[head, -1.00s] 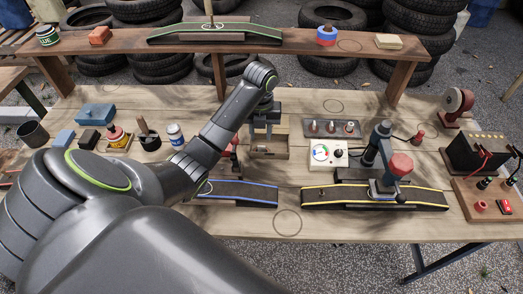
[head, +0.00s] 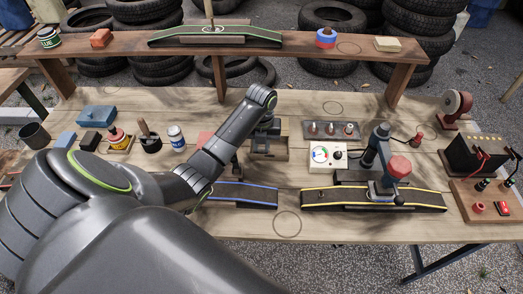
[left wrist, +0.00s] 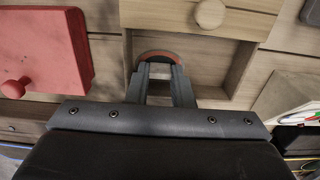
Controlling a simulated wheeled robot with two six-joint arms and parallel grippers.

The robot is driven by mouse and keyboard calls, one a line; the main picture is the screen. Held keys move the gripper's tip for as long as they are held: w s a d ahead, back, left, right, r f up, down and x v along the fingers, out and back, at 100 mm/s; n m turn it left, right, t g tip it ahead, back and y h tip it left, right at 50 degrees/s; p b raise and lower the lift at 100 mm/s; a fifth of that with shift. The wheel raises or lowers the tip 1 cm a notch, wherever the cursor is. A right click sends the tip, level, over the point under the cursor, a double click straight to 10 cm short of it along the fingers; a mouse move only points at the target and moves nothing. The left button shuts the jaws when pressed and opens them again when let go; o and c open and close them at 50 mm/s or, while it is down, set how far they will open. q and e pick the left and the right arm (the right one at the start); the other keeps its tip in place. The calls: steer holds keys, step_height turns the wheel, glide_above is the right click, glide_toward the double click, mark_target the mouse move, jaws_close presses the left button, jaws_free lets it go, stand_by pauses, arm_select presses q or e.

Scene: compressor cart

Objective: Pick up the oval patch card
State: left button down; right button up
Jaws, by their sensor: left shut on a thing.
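The oval patch card (left wrist: 158,56) shows in the left wrist view as a reddish-brown curved edge at my fingertips, over the open wooden box. Most of it is hidden by the fingers. My left gripper (left wrist: 158,72) is shut on it. In the head view my left gripper (head: 266,128) is at the small wooden box (head: 270,155), and the card cannot be made out there. My right gripper is not in view.
A red lid-like block with a knob (left wrist: 40,45) lies left of the box. A blue-edged ramp (head: 240,194) is in front. The raised shelf (head: 265,44) runs behind.

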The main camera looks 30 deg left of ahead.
arm_select(q)
step_height(320, 180, up, 5)
steer(key=shift+w+r, duration=0.1)
steer(key=shift+r+p, duration=2.1)
steer(key=shift+r, duration=0.35)
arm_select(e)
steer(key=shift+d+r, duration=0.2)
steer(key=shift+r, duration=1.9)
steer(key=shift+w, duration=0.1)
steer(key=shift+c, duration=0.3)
